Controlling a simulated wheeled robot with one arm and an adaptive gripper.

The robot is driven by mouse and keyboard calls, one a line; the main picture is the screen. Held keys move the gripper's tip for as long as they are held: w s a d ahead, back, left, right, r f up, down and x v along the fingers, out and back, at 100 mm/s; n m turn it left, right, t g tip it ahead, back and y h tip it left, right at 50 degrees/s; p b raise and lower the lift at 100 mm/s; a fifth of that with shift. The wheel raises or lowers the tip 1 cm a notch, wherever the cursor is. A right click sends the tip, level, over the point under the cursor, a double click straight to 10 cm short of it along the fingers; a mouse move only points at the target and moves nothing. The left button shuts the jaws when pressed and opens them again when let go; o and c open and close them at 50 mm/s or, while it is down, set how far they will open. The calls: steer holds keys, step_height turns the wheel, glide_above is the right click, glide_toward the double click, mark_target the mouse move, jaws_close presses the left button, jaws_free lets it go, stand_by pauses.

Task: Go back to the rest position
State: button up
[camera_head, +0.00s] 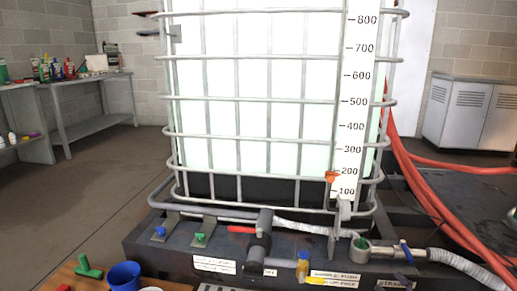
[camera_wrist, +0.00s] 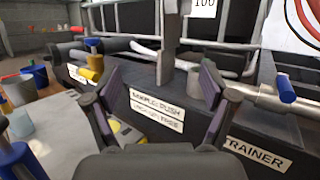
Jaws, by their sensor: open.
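My gripper (camera_wrist: 155,112) shows in the wrist view with its two dark fingers spread apart and nothing between them. It faces the dark front of the skid, where a white label (camera_wrist: 157,108) reads about a sample push. The gripper does not show in the head view. In the head view a caged white tank (camera_head: 255,95) with a level scale (camera_head: 352,110) stands on the dark skid. An orange marker (camera_head: 332,176) sits near the 200 line.
A wooden surface with a blue cup (camera_head: 122,275) is at bottom left. Red hoses (camera_head: 405,165) run at right. Open floor (camera_head: 90,185) lies left.

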steer(key=w+a+r+n+g+y+p, duration=0.2)
steer(key=a+r+n+g+y+p, duration=0.8)
steer(key=a+r, duration=1.3)
steer(key=s+a+r+n+g+p, duration=0.5)
steer(key=s+a+r, duration=0.15)
steer(key=r, duration=0.25)
steer(key=s+a+r+n+g+p, duration=0.5)
steer(key=a+r+n, duration=0.15)
steer(key=r, duration=0.25)
steer(key=s+a+r+n+g+h+p, duration=0.2)
steer(key=s+r+n+h+p, duration=0.15)
steer(key=s+r+p, duration=0.35)
steer(key=s+a+r+n+g+h+p, duration=0.25)
steer(key=s+h+p, duration=0.25)
steer(key=s, duration=0.3)
steer(key=s+d+r+n+t+h+p, duration=0.3)
steer(key=s+d+r+h+p, duration=0.6)
steer(key=p, duration=0.5)
step_height(320, 180, up, 3)
steer(key=s+d, duration=0.1)
steer(key=d, duration=0.1)
steer(key=shift+s+d+p, duration=0.35)
steer(key=shift+s+d+r+h, duration=0.1)
steer(key=shift+d+r+h, duration=0.15)
steer(key=shift+d, duration=0.1)
steer(key=shift+c, duration=0.3)
